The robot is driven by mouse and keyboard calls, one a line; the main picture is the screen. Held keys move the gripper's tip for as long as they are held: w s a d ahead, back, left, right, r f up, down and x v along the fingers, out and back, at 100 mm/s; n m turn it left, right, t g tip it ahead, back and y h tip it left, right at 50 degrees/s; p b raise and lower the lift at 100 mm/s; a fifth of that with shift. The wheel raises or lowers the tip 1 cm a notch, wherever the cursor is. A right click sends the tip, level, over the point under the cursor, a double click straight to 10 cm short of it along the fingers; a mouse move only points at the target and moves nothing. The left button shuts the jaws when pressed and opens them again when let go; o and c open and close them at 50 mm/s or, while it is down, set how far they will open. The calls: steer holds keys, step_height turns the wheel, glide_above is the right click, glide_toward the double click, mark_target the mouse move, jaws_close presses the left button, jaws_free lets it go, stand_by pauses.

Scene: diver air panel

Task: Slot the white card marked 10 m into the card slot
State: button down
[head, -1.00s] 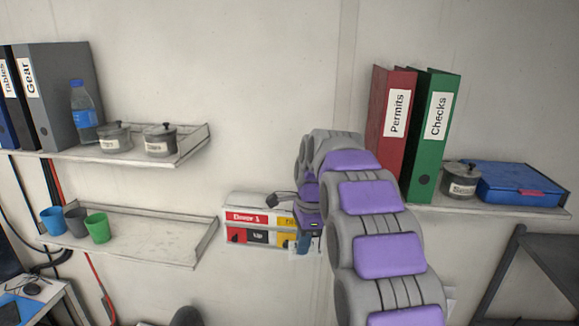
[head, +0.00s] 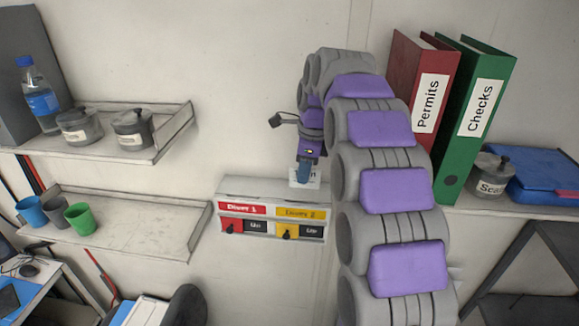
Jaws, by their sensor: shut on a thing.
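A white card (head: 297,183) is in my gripper (head: 304,180), which is shut on it. The card hangs just above the top of the wall panel, near its right half, and most of its marking is hidden by the gripper. The white panel (head: 228,186) carries a red Diver 1 label (head: 242,209) and a yellow Diver 2 label (head: 301,213), each above a knob and a small dark sign. I cannot make out the card slot, nor tell whether the card touches the panel.
The upper left shelf (head: 170,140) holds a bottle and pots. Red (head: 405,75) and green (head: 465,150) binders, a pot and a blue box (head: 545,178) stand at right.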

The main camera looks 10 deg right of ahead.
steer(key=shift+d+f+b, duration=0.55)
steer(key=shift+d+f, duration=0.25)
steer(key=shift+d, duration=0.15)
steer(key=a, duration=0.1)
steer(key=a+f+b, duration=0.1)
steer(key=a, duration=0.1)
steer(key=a+f, duration=0.1)
steer(key=a, duration=0.1)
steer(key=d, duration=0.4)
steer(key=shift+d, duration=0.4)
steer(key=a, duration=0.5)
steer(key=shift+a, duration=0.15)
steer(key=shift+s+d, duration=0.1)
steer(key=shift+d, duration=1.75)
steer(key=a, duration=0.3)
steer(key=shift+a+f, duration=0.1)
steer(key=shift+a, duration=0.05)
steer(key=shift+a+f, duration=0.15)
steer(key=shift+a, duration=0.15)
steer(key=shift+d+f, duration=0.1)
steer(key=shift+d, duration=1.75)
steer(key=shift+a+f, duration=0.15)
steer(key=shift+a, duration=0.75)
steer(key=shift+a+f, duration=0.1)
steer(key=shift+a, duration=0.8)
steer(key=shift+d+f, duration=0.3)
steer(key=shift+d, duration=0.55)
steer(key=shift+s+f, duration=0.1)
steer(key=shift+a, duration=0.15)
